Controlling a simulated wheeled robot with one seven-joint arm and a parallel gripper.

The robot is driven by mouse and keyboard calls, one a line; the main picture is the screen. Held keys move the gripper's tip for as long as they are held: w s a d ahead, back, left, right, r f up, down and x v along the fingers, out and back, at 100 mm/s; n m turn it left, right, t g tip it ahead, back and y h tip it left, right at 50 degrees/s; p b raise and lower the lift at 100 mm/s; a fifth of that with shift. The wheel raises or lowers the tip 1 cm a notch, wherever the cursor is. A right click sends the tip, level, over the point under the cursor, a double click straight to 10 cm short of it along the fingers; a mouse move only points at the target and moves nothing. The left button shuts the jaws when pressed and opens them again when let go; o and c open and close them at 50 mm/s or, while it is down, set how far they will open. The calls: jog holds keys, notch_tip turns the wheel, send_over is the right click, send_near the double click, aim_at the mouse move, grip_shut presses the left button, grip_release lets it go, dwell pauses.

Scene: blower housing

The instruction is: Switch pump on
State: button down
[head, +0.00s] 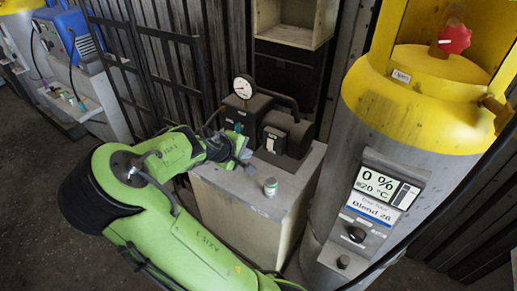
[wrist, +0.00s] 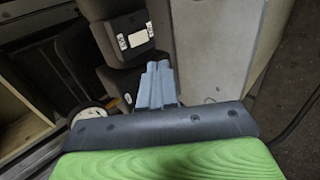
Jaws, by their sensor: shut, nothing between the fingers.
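The dark pump (head: 286,133) stands on a pale cabinet (head: 243,205) in the head view, with a round white gauge (head: 243,87) on its left part. A small light panel (head: 270,142) shows on the pump's front; I cannot tell its switch position. In the wrist view the pump (wrist: 108,40) is at upper left, with a light panel (wrist: 135,38) on its face and another small one (wrist: 128,98) lower down. My gripper (head: 240,146) is shut and empty in front of the pump's left part. Its fingers (wrist: 157,68) point toward the pump's edge; contact cannot be told.
A small can (head: 270,187) stands on the cabinet top near its front edge. A large grey and yellow tank (head: 400,130) with a display (head: 386,186) and a red knob (head: 454,38) stands at right. A black grille (head: 150,60) is behind my arm.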

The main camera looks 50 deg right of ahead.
aim_at(270, 144)
jog(key=b+x, duration=0.1)
jog(key=x, duration=0.3)
jog(key=d+r+b+x, duration=0.1)
jog(key=b+x, duration=0.1)
jog(key=x, duration=0.2)
jog(key=b+x, duration=0.1)
jog(key=x, duration=0.4)
jog(key=shift+w+d+r, duration=0.1)
jog(key=shift+d+r, duration=0.15)
jog(key=shift+d, duration=0.1)
